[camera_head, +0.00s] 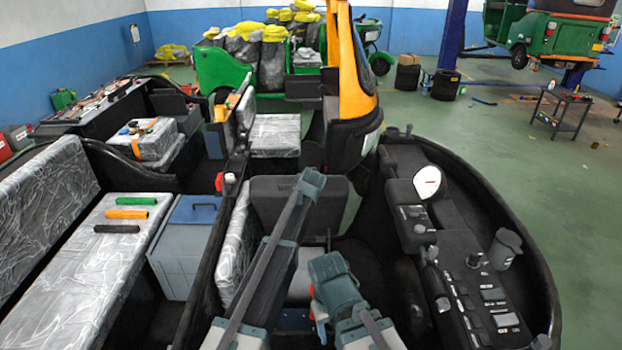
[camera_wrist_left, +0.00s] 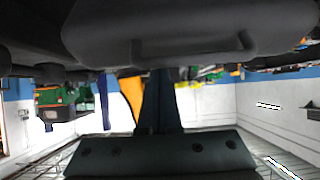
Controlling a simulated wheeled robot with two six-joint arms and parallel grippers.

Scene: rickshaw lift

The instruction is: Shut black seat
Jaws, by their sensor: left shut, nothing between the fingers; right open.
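The black seat (camera_head: 272,192) stands in the middle of the head view, in front of the orange pillar. A dark padded surface with a bar-like handle fills the top of the left wrist view; it may be the same seat (camera_wrist_left: 190,30). My left arm reaches up over the seat in the head view, its fingertips hidden. My left gripper (camera_wrist_left: 160,95) shows in its wrist view, shut and empty, close to the dark surface; I cannot tell if it touches. My right gripper (camera_head: 328,268) is open, low and right of the seat, apart from it.
A black dashboard console (camera_head: 470,290) with a white gauge (camera_head: 427,182) curves along the right. A grey box with a blue lid (camera_head: 195,210) and a plastic-wrapped bench (camera_head: 85,265) with coloured grips lie left. The green floor (camera_head: 585,230) is open at right.

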